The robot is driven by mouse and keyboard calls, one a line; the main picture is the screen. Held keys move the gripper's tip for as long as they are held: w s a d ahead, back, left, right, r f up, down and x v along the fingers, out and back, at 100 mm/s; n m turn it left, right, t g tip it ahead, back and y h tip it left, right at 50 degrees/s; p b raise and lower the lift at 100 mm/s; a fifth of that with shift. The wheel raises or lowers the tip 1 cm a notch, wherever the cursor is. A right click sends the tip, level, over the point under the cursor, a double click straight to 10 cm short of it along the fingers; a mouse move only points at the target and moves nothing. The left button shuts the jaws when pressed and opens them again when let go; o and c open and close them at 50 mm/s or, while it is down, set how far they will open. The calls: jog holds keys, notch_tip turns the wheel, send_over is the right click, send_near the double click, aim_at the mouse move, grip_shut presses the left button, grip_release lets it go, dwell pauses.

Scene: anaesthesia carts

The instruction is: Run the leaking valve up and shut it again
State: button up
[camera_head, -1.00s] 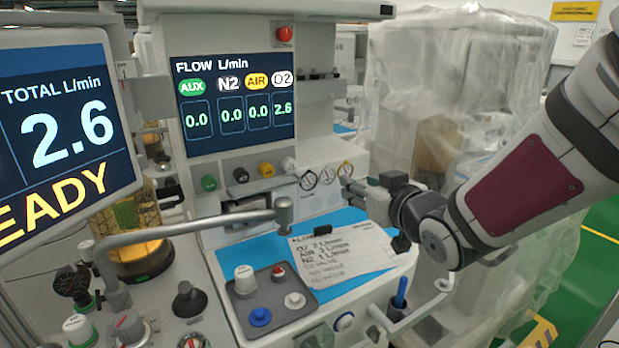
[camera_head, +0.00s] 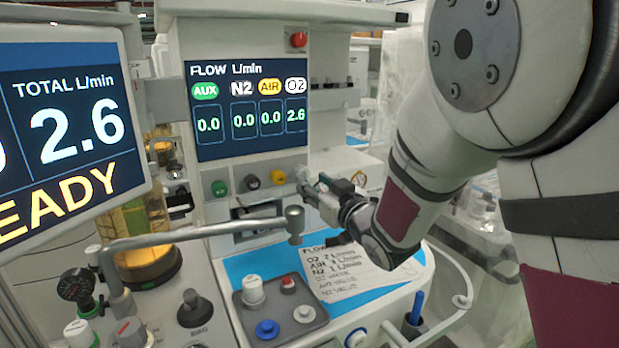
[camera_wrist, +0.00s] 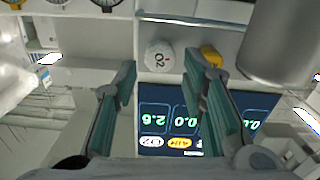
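The white O2 knob (camera_wrist: 159,56) shows in the wrist view just beyond and between the tips of my gripper (camera_wrist: 161,75), which is open with nothing between its fingers. The yellow knob (camera_wrist: 211,56) sits beside it, near the right fingertip. In the head view, my gripper (camera_head: 312,184) is at the right end of the knob row and mostly hides the O2 knob. The flow display (camera_head: 249,107) reads O2 2.6, with AUX, N2 and AIR at 0.0. The left monitor (camera_head: 70,130) reads total 2.6 L/min.
Green (camera_head: 219,188), black (camera_head: 251,182) and yellow (camera_head: 278,177) knobs line the panel left of my gripper. A metal bent arm (camera_head: 200,232) crosses in front, below them. A written card (camera_head: 350,268) and a grey tray (camera_head: 277,322) with small knobs lie on the worktop.

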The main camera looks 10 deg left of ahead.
aim_at(304, 175)
jog(key=shift+x, duration=2.25)
jog(key=c, duration=0.9)
